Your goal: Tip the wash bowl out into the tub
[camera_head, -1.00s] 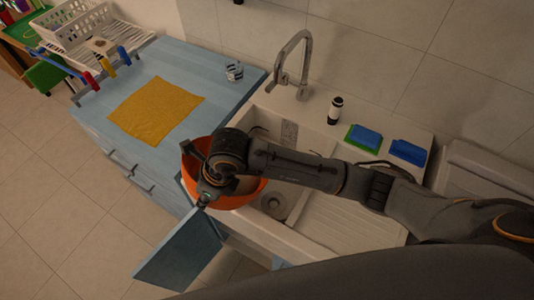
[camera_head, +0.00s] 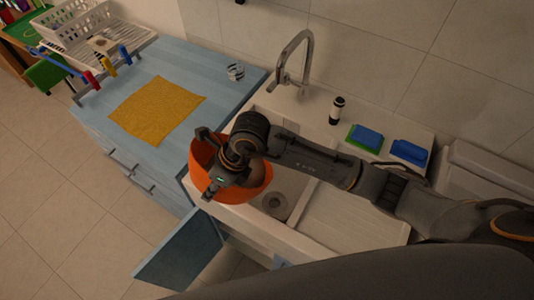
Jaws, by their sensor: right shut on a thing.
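The orange wash bowl (camera_head: 245,192) is over the left part of the white sink (camera_head: 338,212), near its front left edge. My right gripper (camera_head: 218,168) is shut on the bowl at its left side. The bowl looks tilted, and much of its inside is hidden behind my gripper and wrist, so I cannot tell what it holds. Right of the bowl, the basin with its round drain (camera_head: 275,204) is visible; this may be the tub. My left gripper is not in view.
A chrome faucet (camera_head: 293,58) stands behind the basin. A dark bottle (camera_head: 337,110) and blue sponges (camera_head: 408,151) sit on the back ledge. A yellow cloth (camera_head: 157,110) and a striped cup (camera_head: 235,72) are on the blue counter. A cabinet door (camera_head: 180,252) hangs open in front.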

